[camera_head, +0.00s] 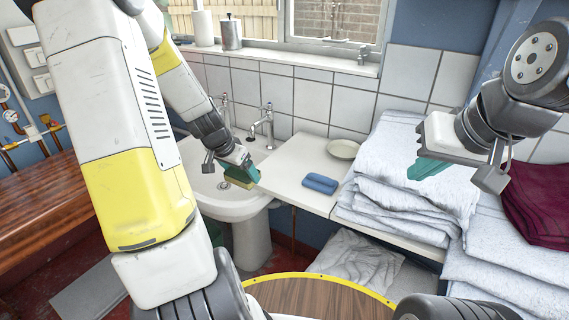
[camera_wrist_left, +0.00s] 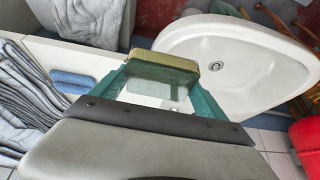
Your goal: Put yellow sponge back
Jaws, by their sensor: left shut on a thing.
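The yellow sponge (camera_wrist_left: 163,62) is held between the teal fingertips of my left gripper (camera_wrist_left: 165,80) in the left wrist view. In the head view, my left gripper (camera_head: 241,171) holds the sponge (camera_head: 238,183) above the right rim of the white sink (camera_head: 225,205), close to the counter (camera_head: 290,170). The sponge is partly hidden by the fingers in the head view. My right gripper (camera_head: 429,167) is over the folded towels at the right; its finger gap does not show clearly.
A blue sponge (camera_head: 320,184) and a pale dish (camera_head: 343,149) rest on the white counter beside the sink. Stacks of folded grey towels (camera_head: 395,195) fill the right. Taps (camera_head: 264,125) stand behind the sink. The counter's left part is clear.

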